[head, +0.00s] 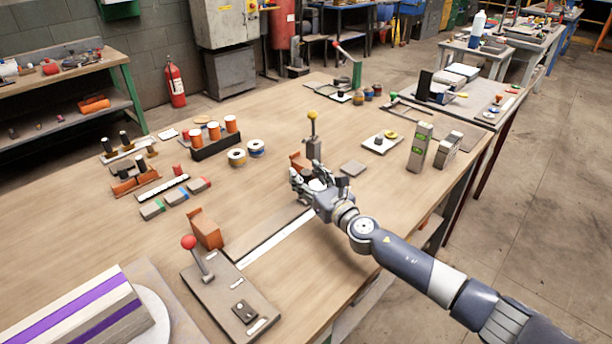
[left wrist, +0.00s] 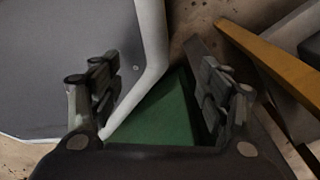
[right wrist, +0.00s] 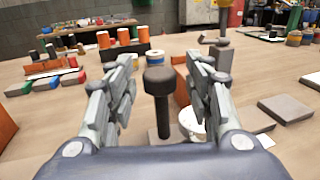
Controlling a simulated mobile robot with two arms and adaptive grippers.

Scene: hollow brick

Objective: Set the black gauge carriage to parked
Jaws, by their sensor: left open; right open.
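A black knob on an upright dark post (right wrist: 160,100) stands between the fingers of my right gripper in the right wrist view; it looks like the handle of the black gauge carriage. I see no clear contact with either finger. My right gripper (head: 306,176) is open at the far end of a long pale rail (head: 278,238) on the bench in the head view. There the gripper hides most of the carriage. Orange blocks stand by the rail, one near (head: 206,230) and one far (head: 300,160). My left gripper (left wrist: 160,100) is open and empty, away from the bench top.
A red-knobbed lever (head: 190,244) stands on a plate at the rail's near end. Bare wood lies right of the rail.

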